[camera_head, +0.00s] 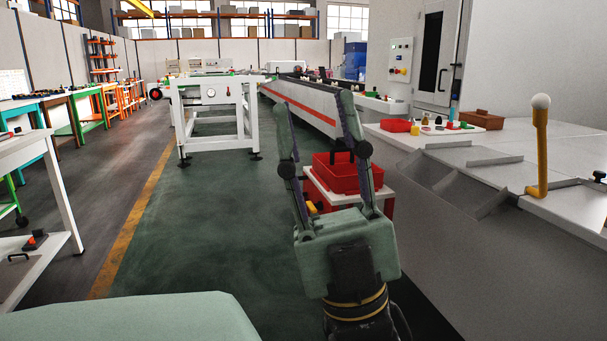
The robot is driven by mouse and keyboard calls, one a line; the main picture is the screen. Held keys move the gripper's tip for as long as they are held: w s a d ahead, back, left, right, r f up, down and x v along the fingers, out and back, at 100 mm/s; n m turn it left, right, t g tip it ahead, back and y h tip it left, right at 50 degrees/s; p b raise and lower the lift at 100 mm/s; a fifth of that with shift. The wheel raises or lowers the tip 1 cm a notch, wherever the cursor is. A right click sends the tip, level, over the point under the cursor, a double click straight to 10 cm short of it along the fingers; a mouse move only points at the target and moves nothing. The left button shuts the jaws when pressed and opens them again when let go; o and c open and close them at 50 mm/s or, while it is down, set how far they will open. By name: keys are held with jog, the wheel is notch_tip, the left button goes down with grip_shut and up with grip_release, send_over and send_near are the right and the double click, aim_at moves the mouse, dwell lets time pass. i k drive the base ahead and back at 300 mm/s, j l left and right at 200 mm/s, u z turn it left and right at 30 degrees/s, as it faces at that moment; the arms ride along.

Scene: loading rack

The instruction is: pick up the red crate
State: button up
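A red crate (329,177) sits on a small white-topped stand (318,194) with red sides, just beyond my gripper and beside the grey counter. My gripper (314,99) points up and away, with its two long fingers spread wide and nothing between them. The right finger covers part of the crate in this view; I cannot tell the gap in depth, and no contact is visible. The crate's inside is partly visible and looks empty.
A white table frame (212,105) stands ahead. The green floor (215,220) at left is clear.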

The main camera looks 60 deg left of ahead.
aim_at(336, 168)
jog(key=u, duration=1.7)
jog(key=i+l+u, duration=0.45)
jog(key=i+l, duration=0.2)
jog(key=i, duration=0.2)
jog(key=i+l+u, duration=0.4)
jog(key=i+l, duration=0.3)
jog(key=l, duration=0.2)
jog(key=i+l, duration=0.2)
jog(key=i, duration=0.3)
jog(key=i+l, duration=0.25)
jog(key=i, duration=0.2)
